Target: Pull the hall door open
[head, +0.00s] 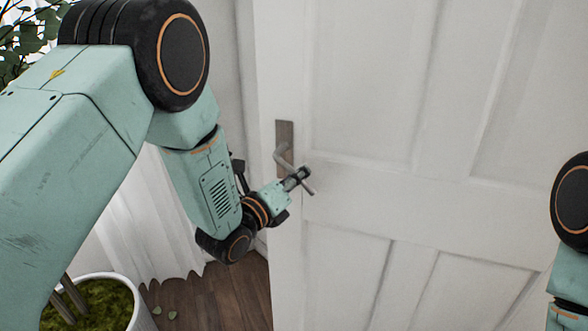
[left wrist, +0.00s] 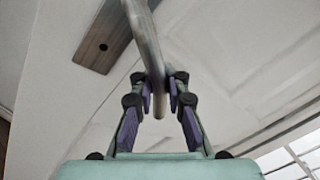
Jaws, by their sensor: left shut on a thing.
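The hall door (head: 375,110) is white and panelled and fills the middle and right of the head view. A dark metal handle plate (head: 285,135) sits near its left edge, with a lever handle (head: 281,156) on it. My left gripper (head: 303,178) is shut on the lever. In the left wrist view, the two fingers (left wrist: 160,93) press on both sides of the lever (left wrist: 143,35), close to its free end, and the plate (left wrist: 103,38) lies behind. I cannot tell whether the door stands ajar. My right gripper is out of view.
A white pot (head: 143,318) with green moss stands at the lower left, under my left arm. A white curtain (head: 150,215) hangs behind it. Leafy branches (head: 28,30) show at the upper left. Some dark wooden floor (head: 225,295) is bare between pot and door.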

